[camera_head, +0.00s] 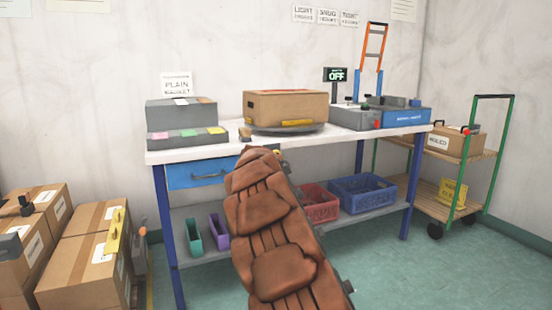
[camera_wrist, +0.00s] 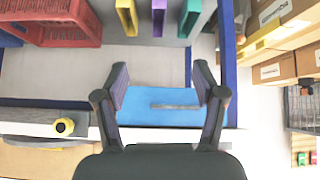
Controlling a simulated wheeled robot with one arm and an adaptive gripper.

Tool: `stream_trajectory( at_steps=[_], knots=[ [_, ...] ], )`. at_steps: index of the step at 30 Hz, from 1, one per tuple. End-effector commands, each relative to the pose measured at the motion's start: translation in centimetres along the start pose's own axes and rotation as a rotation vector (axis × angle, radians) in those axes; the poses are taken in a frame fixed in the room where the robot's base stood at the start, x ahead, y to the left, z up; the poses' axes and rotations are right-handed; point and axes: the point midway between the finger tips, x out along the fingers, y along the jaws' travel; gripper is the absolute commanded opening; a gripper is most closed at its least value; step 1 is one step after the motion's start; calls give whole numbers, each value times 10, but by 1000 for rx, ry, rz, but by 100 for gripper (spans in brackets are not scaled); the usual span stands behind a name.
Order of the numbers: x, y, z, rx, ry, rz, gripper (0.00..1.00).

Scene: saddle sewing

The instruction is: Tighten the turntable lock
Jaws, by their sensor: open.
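The turntable (camera_head: 290,131) is a grey disc on the white workbench, with a taped cardboard box (camera_head: 285,107) on it. A small yellow knob with a dark centre, probably the turntable lock, shows at the bench's front edge just past my arm (camera_head: 277,152). In the head view my brown-covered arm hides the gripper.
The workbench (camera_head: 190,153) holds grey boxes (camera_head: 182,113) at left and a grey-blue unit (camera_head: 395,116) with an OFF display (camera_head: 335,75) behind. Red (camera_head: 320,204) and blue (camera_head: 362,193) bins stand on the lower shelf. Cartons (camera_head: 85,265) are at left, a trolley (camera_head: 480,155) at right.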

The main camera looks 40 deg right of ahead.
Motion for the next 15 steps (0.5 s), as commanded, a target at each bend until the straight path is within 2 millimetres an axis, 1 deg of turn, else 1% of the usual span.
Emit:
stream_trajectory(
  at_steps=[1, 3, 7, 9, 11, 12, 14, 15],
  knots=[
    [13, 18, -11, -5, 40, 8, 70],
    [28, 37, -28, -15, 102, 14, 70],
    [49, 70, -55, -29, 216, 18, 70],
    [56, 87, -68, -35, 282, 20, 70],
    [62, 103, -76, -32, 336, 19, 70],
    [63, 112, -83, -32, 377, 20, 70],
    [66, 128, -90, -24, 434, 21, 70],
    [64, 138, -96, -20, 477, 22, 70]
  ],
)
